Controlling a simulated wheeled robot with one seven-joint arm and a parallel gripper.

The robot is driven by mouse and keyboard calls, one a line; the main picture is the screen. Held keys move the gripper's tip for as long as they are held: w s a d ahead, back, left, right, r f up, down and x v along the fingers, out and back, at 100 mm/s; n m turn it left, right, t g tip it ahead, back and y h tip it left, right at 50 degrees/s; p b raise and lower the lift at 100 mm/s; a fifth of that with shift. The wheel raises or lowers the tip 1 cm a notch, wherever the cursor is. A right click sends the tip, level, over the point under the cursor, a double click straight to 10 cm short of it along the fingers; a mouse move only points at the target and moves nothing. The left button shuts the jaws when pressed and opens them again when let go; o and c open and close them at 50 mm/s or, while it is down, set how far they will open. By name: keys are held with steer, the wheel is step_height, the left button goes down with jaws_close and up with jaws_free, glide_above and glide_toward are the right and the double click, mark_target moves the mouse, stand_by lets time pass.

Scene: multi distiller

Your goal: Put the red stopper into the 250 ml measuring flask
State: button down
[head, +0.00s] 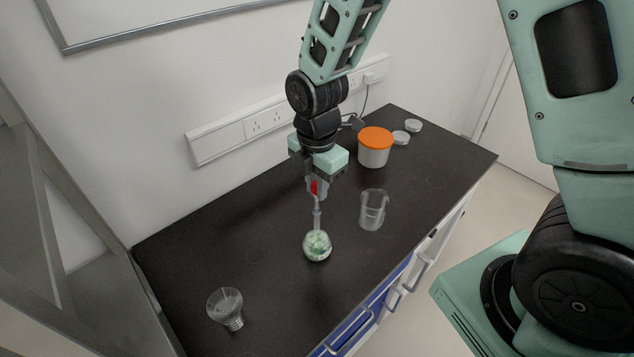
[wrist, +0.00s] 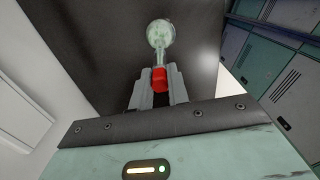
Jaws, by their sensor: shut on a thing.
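The red stopper (head: 314,187) is held between the fingers of my gripper (head: 317,188), which is shut on it. The stopper also shows in the wrist view (wrist: 159,79), between the two grey fingertips (wrist: 158,88). The measuring flask (head: 317,246) stands upright on the black bench, its round body holding something green and white. Its narrow neck points up towards the stopper, and in the wrist view the flask (wrist: 160,34) lies just beyond it. The stopper is at or just above the flask's mouth; I cannot tell whether they touch.
On the black bench (head: 200,262), a clear beaker (head: 373,209) stands right of the flask. A white jar with an orange lid (head: 375,147) is behind, near small round dishes (head: 401,137). A glass funnel-shaped piece (head: 226,307) is at front left.

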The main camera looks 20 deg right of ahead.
steer(key=shift+f, duration=0.2)
steer(key=c, duration=1.3)
jaws_free()
step_height(320, 180, up, 18)
steer(key=b, duration=0.3)
steer(key=shift+f, duration=0.25)
